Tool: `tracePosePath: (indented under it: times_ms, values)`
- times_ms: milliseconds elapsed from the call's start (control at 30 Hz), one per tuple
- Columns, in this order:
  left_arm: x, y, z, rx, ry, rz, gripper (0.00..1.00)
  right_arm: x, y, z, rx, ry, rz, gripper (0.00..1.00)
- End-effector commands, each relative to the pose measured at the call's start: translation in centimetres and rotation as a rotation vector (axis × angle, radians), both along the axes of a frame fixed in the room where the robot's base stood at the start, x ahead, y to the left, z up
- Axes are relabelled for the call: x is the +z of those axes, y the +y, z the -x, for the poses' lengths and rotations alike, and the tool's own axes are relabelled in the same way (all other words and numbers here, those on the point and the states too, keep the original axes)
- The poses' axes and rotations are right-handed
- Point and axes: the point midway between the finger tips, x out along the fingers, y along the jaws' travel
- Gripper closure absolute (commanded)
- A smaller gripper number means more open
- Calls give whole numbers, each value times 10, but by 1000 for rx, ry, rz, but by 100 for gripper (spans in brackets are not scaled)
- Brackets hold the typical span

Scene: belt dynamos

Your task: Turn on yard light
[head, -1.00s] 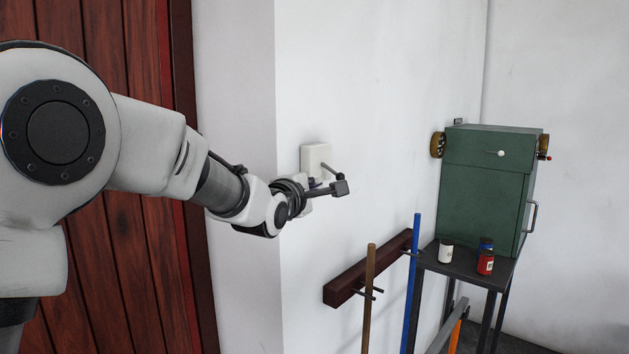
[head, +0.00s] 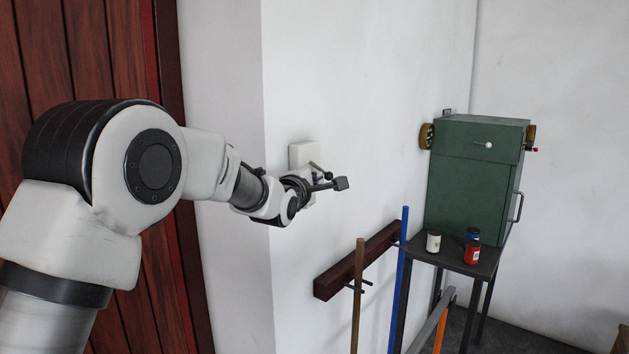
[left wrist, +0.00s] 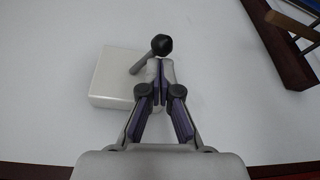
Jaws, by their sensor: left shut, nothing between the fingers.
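The yard light switch is a white box (head: 304,154) on the white wall, with a short grey lever ending in a dark round knob (head: 327,174). In the left wrist view, the box (left wrist: 113,78) is left of centre and the knob (left wrist: 162,45) is just above my fingertips. My left gripper (head: 316,178) is at the switch, partly hidden behind its own wrist. In the left wrist view, the left gripper (left wrist: 161,68) is shut and empty. Its tips overlap the lever's line; I cannot tell whether they touch it. My right gripper is not in view.
A dark red wall rack (head: 357,262) with a brown pole and a blue pole is below and right of the switch. A green cabinet (head: 468,185) stands on a dark table with small jars (head: 472,254). A wooden door (head: 85,60) is at left.

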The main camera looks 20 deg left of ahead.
Motion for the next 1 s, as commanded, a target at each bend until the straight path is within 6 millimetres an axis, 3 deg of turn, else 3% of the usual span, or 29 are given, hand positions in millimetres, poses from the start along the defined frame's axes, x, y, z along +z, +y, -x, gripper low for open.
tracePosePath:
  times_ms: [1000]
  values:
    - [9, -5, 2, -1, -1, -1, 100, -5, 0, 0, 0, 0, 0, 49]
